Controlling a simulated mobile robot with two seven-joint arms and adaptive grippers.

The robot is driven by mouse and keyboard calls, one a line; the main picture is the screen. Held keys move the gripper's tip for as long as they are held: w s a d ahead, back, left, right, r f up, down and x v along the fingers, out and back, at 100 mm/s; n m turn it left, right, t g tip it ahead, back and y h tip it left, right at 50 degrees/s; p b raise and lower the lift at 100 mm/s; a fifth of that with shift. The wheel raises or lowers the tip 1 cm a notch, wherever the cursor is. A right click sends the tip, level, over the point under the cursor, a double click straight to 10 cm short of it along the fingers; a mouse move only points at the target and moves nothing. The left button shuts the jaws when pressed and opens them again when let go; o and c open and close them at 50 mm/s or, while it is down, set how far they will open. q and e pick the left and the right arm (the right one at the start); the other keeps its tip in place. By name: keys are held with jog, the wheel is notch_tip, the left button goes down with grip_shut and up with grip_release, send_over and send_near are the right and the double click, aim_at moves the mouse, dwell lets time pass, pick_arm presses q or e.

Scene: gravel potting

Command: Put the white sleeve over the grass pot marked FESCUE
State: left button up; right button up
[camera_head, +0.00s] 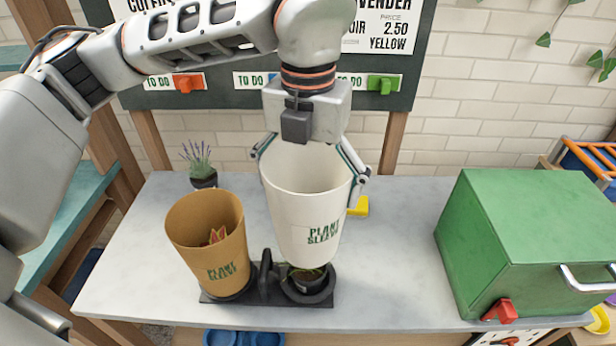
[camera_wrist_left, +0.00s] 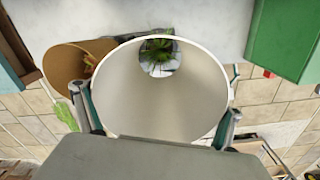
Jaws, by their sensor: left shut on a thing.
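My left gripper (camera_head: 312,165) is shut on the white sleeve (camera_head: 308,205), with one finger on each side near its upper rim. The sleeve is nearly upright, wide end up, and reads "PLANT SLEEVE". Below its lower edge is a small dark grass pot (camera_head: 307,281) in the right ring of a black two-ring holder (camera_head: 265,290). In the left wrist view, green leaves (camera_wrist_left: 158,50) show through the sleeve's bottom opening. I cannot tell whether the sleeve's lower edge surrounds the leaf tips. No FESCUE marking is readable on the pot. My right gripper is not in view.
A tan sleeve (camera_head: 208,245) stands in the holder's left ring, with a reddish plant inside. A lavender pot (camera_head: 203,178) and a yellow object (camera_head: 359,207) are behind. A green box (camera_head: 530,235) stands at the right. The grey tabletop (camera_head: 395,265) between holder and box is clear.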

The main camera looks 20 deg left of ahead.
pick_arm(q)
notch_tip(320, 180, down, 10)
jog(key=b, duration=0.6)
jog(key=shift+f, duration=0.3)
jog(key=shift+f+b, duration=0.35)
jog(key=shift+f, duration=0.15)
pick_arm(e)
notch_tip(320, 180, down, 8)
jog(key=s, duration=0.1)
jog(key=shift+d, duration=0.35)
pick_arm(q)
jog(key=o, duration=0.8)
jog(key=shift+r, duration=0.1)
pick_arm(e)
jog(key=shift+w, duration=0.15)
